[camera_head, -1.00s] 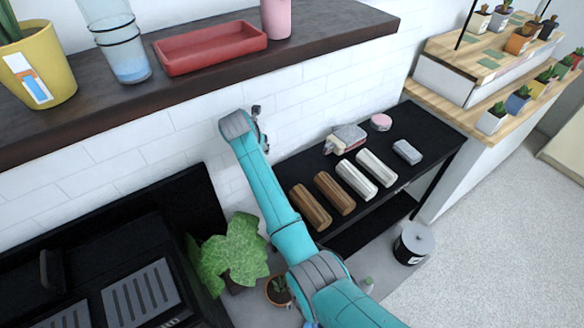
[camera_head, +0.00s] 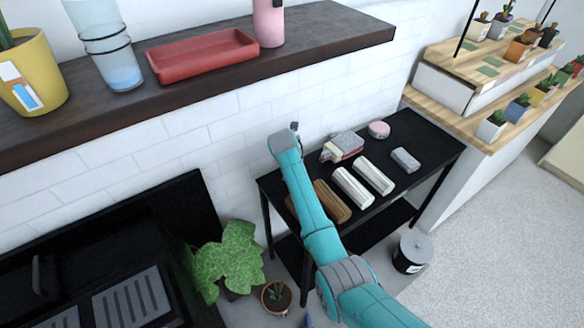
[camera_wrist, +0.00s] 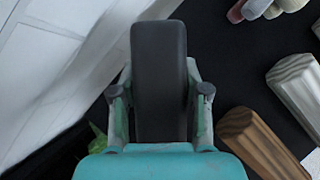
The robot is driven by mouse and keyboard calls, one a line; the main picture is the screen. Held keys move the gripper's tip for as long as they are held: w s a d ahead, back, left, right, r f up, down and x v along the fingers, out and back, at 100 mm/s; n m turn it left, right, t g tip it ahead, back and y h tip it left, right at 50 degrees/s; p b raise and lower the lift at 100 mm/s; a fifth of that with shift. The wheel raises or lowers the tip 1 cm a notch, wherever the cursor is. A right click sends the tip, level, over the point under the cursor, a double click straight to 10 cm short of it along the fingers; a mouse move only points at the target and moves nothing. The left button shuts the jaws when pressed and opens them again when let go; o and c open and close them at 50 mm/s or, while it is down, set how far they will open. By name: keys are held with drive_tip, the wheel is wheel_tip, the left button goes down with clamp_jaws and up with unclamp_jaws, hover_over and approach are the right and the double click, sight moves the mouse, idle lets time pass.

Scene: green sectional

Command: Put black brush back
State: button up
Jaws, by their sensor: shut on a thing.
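My gripper (camera_wrist: 160,92) is shut on a dark grey-black, long, rounded block, which I take to be the black brush (camera_wrist: 158,50). The brush stands out beyond the fingers, over the edge between the white wall and the black table. Its bristles cannot be made out. In the head view my arm hides most of the gripper and brush. The arm's end is above the left end of the black table (camera_head: 412,128), near the tiled wall.
On the table are brown wooden blocks (camera_head: 333,202), two cream ridged blocks (camera_head: 352,187), a grey block (camera_head: 405,160), a grey-pink item (camera_head: 347,142) and a round pink item (camera_head: 379,130). A dark wall shelf (camera_head: 215,88) runs above. A leafy plant (camera_head: 232,258) stands at lower left.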

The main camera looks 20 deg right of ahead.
drive_tip(key=shift+f, duration=1.8)
drive_tip(key=shift+f, duration=0.15)
drive_tip(key=o, duration=1.1)
drive_tip(key=v, duration=1.2)
drive_tip(key=shift+s, duration=0.1)
